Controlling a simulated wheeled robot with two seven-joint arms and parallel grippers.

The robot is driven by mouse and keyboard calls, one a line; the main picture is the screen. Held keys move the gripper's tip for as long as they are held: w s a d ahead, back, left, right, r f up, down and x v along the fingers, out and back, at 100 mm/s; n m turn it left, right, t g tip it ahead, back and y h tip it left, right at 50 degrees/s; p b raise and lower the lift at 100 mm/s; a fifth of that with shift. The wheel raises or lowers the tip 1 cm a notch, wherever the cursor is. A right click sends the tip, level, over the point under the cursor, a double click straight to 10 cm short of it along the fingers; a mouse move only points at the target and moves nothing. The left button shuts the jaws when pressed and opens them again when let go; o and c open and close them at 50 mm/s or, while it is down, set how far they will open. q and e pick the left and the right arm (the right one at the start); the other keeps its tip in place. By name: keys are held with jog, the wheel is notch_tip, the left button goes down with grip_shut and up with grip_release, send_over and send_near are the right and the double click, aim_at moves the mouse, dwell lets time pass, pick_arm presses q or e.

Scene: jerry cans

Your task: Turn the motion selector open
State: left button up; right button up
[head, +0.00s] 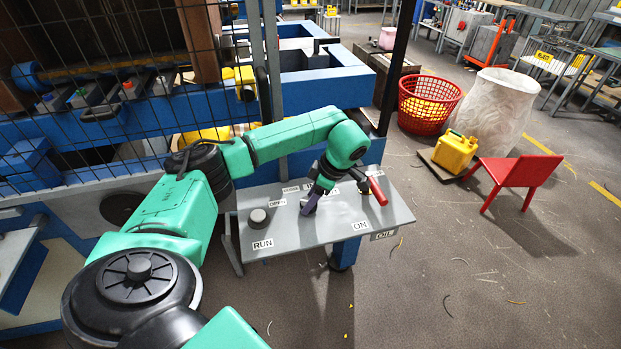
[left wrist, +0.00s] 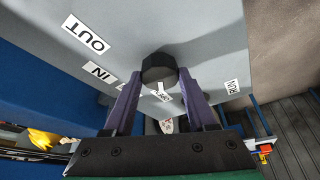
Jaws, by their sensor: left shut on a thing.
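A grey control panel (head: 340,228) stands in the middle of the head view. In the left wrist view, a dark many-sided knob (left wrist: 160,67), apparently the motion selector, sits between the two purple fingers of my left gripper (left wrist: 160,80). The gripper is shut on it. A small white label (left wrist: 163,92) lies close to the knob, its text unclear. In the head view my left gripper (head: 309,207) reaches down to the panel and hides the knob. A label reading OPEN (head: 277,203) is left of the gripper. My right gripper is not in view.
A red lever (head: 377,190) rises right of my gripper. Wire mesh (head: 130,70) stands behind my arm. A red chair (head: 516,180) and yellow can (head: 455,152) stand on the floor at right.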

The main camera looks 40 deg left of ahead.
pick_arm(q)
jog(key=shift+w+r, duration=0.1)
jog(key=o, duration=1.4)
jog(key=shift+d+r, duration=0.2)
jog(key=shift+r, duration=0.1)
jog(key=b+v, duration=0.1)
jog(key=v, duration=0.2)
jog(key=shift+w+r, duration=0.15)
jog(key=shift+r, duration=0.05)
jog(key=p+v, duration=0.3)
jog(key=v, duration=0.7)
jog(key=shift+d+r, duration=0.1)
jog(key=shift+r, duration=0.2)
